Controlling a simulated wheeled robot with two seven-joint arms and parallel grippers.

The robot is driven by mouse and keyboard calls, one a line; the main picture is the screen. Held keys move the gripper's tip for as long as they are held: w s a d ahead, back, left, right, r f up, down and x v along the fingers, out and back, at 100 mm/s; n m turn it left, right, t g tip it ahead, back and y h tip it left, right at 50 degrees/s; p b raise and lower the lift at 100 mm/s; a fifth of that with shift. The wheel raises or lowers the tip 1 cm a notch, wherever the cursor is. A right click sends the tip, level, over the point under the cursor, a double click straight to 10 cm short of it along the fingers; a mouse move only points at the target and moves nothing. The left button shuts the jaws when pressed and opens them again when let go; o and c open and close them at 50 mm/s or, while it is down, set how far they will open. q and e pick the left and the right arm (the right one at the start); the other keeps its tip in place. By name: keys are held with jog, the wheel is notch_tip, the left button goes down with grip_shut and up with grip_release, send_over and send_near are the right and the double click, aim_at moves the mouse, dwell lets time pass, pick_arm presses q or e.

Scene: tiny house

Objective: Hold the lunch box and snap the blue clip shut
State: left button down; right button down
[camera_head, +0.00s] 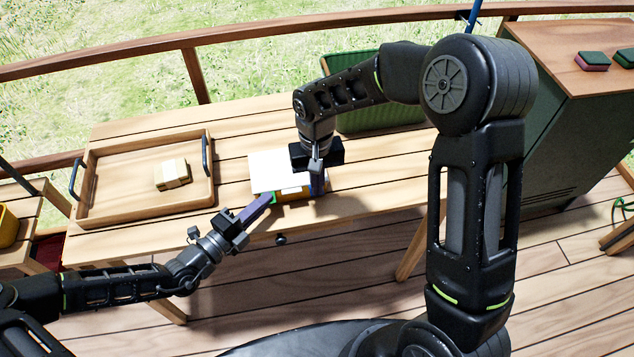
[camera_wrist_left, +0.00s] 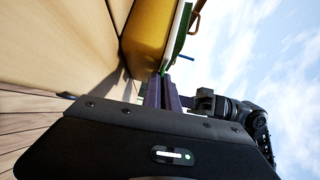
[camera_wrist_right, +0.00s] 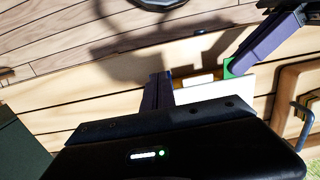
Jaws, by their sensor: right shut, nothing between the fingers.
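The lunch box (camera_head: 294,196) stands on the table with its white lid (camera_head: 270,168) lying over its yellow-orange body. The body shows in the left wrist view (camera_wrist_left: 150,35), with a green edge beside it. My left gripper (camera_head: 268,199) reaches the near left corner; its fingers look closed on the box's edge at a green clip (camera_wrist_right: 228,67). My right gripper (camera_head: 318,184) is shut and empty, pointing down at the lid's right end. In the right wrist view its fingers (camera_wrist_right: 158,92) hide part of the box. I cannot make out the blue clip; the right gripper may hide it.
A wooden tray (camera_head: 90,202) with dark handles and a small light block (camera_head: 172,174) stands on the table to the left. A green slatted container (camera_head: 380,116) is behind my right arm. A green cabinet (camera_head: 540,130) with sponges on top is at the right.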

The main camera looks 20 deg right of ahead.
jog(key=shift+s+f+t, duration=0.15)
jog(key=shift+s+t, duration=0.05)
jog(key=shift+t, duration=0.4)
jog(key=shift+s+f+t, duration=0.2)
jog(key=shift+s+t, duration=0.05)
jog(key=shift+t, duration=0.55)
jog(key=shift+s+a+f, duration=0.1)
jog(key=shift+s+f, duration=0.15)
jog(key=shift+f, duration=0.2)
jog(key=shift+s+f, duration=0.2)
jog(key=shift+f, duration=1.25)
jog(key=shift+r, duration=0.1)
jog(key=shift+r, duration=0.7)
